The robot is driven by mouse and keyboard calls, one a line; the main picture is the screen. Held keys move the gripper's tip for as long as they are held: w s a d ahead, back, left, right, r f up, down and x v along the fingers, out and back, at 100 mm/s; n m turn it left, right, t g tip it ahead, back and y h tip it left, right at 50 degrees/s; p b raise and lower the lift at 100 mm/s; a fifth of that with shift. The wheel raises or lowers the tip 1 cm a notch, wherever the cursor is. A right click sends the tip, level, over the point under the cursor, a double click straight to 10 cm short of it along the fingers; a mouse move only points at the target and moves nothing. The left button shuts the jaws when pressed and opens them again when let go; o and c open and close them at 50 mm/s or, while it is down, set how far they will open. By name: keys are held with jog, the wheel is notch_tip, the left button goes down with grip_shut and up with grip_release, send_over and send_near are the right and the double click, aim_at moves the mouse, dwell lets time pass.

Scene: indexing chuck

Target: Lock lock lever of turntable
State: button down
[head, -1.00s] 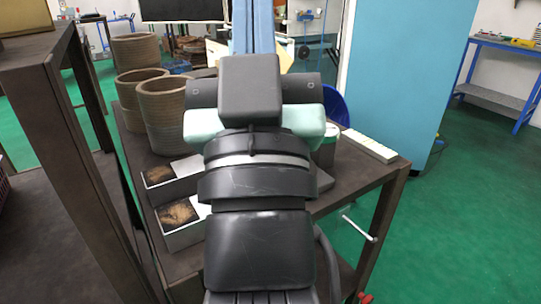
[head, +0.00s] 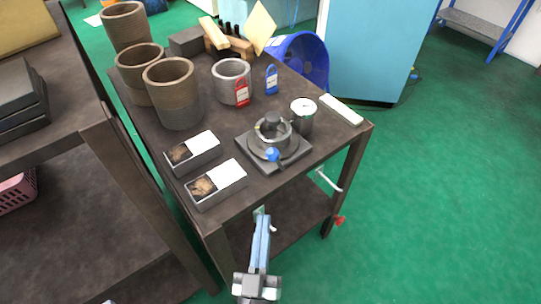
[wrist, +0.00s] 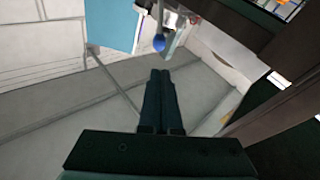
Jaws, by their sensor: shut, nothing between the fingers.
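The turntable (head: 290,148) is a dark grey round chuck on a square plate near the front right of the table. A small lever with a blue ball knob (head: 272,155) is at its front side. In the wrist view my gripper (wrist: 161,73) has its dark fingers pressed together with nothing between them. A blue ball (wrist: 159,42) shows just beyond the fingertips, apart from them in the picture; it looks like the lever's knob, but I cannot be sure.
On the table, a metal can (head: 302,118) stands close right of the turntable. Two open boxes (head: 232,174) (head: 207,143) are to the left, brown cylinders (head: 178,108) behind them. Red (head: 242,93) and blue (head: 271,80) padlocks are at the back.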

jog(key=shift+s+f, duration=0.3)
jog(key=shift+s, duration=0.25)
jog(key=shift+s+f, duration=0.3)
jog(key=shift+s, duration=0.2)
jog(key=p, duration=0.1)
send_near(277, 162)
jog(key=w+r, duration=0.2)
jog(key=w, duration=0.1)
jog(key=w+r, duration=0.2)
jog(key=shift+w+a, duration=0.1)
jog(key=shift+a, duration=0.15)
jog(key=shift+r+h+p, duration=0.1)
jog(key=shift+h+p, duration=0.2)
